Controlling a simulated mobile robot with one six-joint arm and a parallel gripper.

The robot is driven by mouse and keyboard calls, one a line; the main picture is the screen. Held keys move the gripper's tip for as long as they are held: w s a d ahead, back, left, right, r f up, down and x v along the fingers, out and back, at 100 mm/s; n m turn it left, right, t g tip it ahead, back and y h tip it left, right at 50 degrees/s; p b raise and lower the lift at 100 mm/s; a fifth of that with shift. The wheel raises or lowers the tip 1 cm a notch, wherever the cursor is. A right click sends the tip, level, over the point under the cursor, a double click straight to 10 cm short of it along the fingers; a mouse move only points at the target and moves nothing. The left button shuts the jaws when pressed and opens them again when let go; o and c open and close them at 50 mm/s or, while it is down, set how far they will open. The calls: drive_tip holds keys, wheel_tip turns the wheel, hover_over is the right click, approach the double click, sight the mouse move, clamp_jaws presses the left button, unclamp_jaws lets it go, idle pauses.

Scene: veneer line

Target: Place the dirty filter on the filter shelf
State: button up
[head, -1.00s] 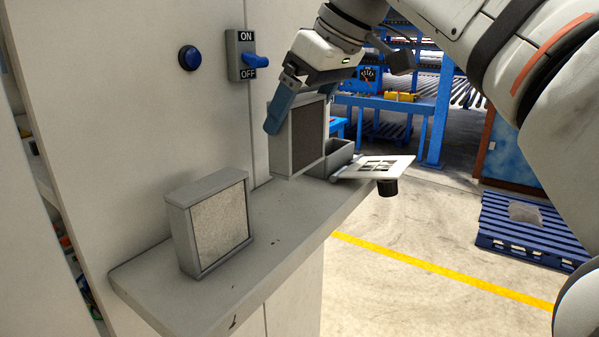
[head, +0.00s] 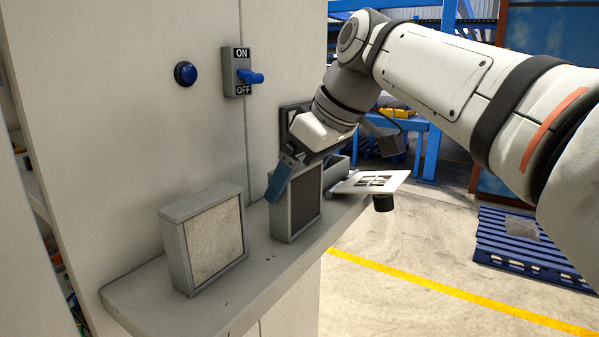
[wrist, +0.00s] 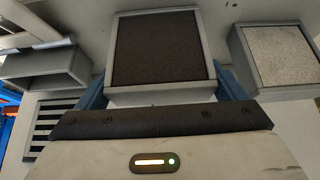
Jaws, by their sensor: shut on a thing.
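The dirty filter (head: 305,200), a grey-framed block with a dark brown face, stands upright on the grey shelf (head: 262,262) along the cabinet wall. Its bottom looks to be touching the shelf. My gripper (head: 285,180) is shut on its upper part from above, one blue finger visible at its near side. In the wrist view the dark filter (wrist: 158,50) sits between the blue fingers (wrist: 165,92). A clean filter with a pale face (head: 215,240) stands apart on the shelf to the left; it also shows in the wrist view (wrist: 282,55).
A grey open box (head: 337,172) and a white slotted cover (head: 368,183) with a black knob (head: 383,202) lie at the shelf's far end. An ON/OFF switch (head: 240,72) and blue button (head: 185,73) are on the wall. Shelf between the filters is clear.

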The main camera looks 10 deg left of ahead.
drive_tip(key=o, duration=0.7)
drive_tip(key=shift+f, duration=0.1)
drive_tip(key=shift+d+r, duration=0.1)
drive_tip(key=shift+r, duration=0.3)
drive_tip(key=v, duration=1.1)
drive_tip(key=shift+s+d+r, duration=0.1)
drive_tip(key=shift+d+r, duration=0.05)
drive_tip(key=shift+r, duration=0.1)
drive_tip(key=shift+f, duration=0.1)
